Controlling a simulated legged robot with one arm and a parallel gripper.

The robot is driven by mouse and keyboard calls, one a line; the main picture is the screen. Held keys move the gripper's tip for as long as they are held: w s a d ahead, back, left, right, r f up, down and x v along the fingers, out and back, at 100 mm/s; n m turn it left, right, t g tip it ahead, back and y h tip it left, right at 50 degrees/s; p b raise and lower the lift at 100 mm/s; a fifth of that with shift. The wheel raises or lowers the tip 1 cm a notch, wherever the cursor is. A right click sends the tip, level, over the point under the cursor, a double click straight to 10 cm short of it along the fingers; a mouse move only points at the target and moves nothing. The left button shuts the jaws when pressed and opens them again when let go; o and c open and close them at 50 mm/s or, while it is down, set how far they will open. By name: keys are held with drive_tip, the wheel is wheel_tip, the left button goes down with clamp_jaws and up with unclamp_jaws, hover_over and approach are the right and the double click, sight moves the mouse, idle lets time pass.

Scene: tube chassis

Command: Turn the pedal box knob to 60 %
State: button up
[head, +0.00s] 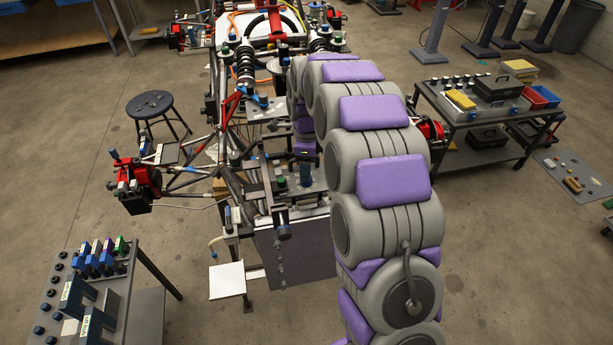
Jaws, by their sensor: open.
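The tube chassis (222,110) runs through the middle of the head view, with coil-over shocks and a red part near its far end. A cluster of small fittings (283,185) sits at its near end, with a dark blue upright cylinder (306,174) and green caps. I cannot tell which of these is the pedal box knob, nor read any setting. My grey and purple arm rises from the bottom right and bends down towards the chassis. My gripper is hidden behind the arm links.
A low bench (128,295) with blue, purple and green pieces stands at the lower left. A black stool (150,104) is left of the chassis. A trolley (455,122) with cases and bins is at the right. A white plate (227,280) sticks out near the chassis front. Floor between is clear.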

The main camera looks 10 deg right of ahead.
drive_tip(key=shift+f+b, duration=0.3)
drive_tip(key=shift+f, duration=1.75)
drive_tip(key=c, duration=1)
